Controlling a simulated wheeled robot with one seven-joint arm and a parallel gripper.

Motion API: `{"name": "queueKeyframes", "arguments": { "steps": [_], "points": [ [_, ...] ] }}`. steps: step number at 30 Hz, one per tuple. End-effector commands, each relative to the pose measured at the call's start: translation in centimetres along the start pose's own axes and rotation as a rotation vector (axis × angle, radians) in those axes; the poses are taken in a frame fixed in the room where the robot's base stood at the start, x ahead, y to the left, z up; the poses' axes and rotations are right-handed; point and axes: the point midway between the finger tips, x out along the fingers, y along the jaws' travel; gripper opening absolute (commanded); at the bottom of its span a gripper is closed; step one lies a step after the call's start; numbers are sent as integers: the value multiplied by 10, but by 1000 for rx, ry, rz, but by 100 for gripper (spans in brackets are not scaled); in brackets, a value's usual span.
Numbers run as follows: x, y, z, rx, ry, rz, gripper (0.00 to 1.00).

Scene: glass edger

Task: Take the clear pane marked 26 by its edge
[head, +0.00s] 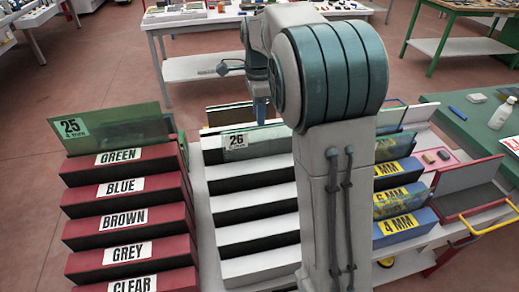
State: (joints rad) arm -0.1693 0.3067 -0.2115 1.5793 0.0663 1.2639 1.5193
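The clear pane marked 26 (265,141) stands on edge at the back of the white stepped rack (258,203). Its white label with the number 26 is on its left end, and my arm covers its right end. My gripper (262,114) is partly in view beyond the arm, pointing down at or just behind the pane's top edge. I cannot tell whether it touches the pane, and its fingers are too small and hidden to read.
A red stepped rack (131,217) to the left has colour labels and a green pane marked 25 (120,128). Racks with yellow mm labels (398,223) stand at the right. Tables stand behind, including a white table (200,68) with a shelf. Red floor lies between.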

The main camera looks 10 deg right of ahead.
Motion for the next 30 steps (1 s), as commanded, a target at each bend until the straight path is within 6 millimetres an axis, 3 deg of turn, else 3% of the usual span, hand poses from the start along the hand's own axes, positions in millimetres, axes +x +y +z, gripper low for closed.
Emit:
{"name": "queueKeyframes", "arguments": {
  "steps": [5, 15, 23, 27, 30],
  "points": [
    [12, 1, 0, 0, 0, 2, 31],
    [56, 4, -1, -1, -1, 1, 31],
    [58, 4, -1, -1, -1, -1, 31],
    [58, 4, -1, -1, 0, -1, 0],
    [58, 4, -1, -1, 0, -1, 0]
  ]
}}
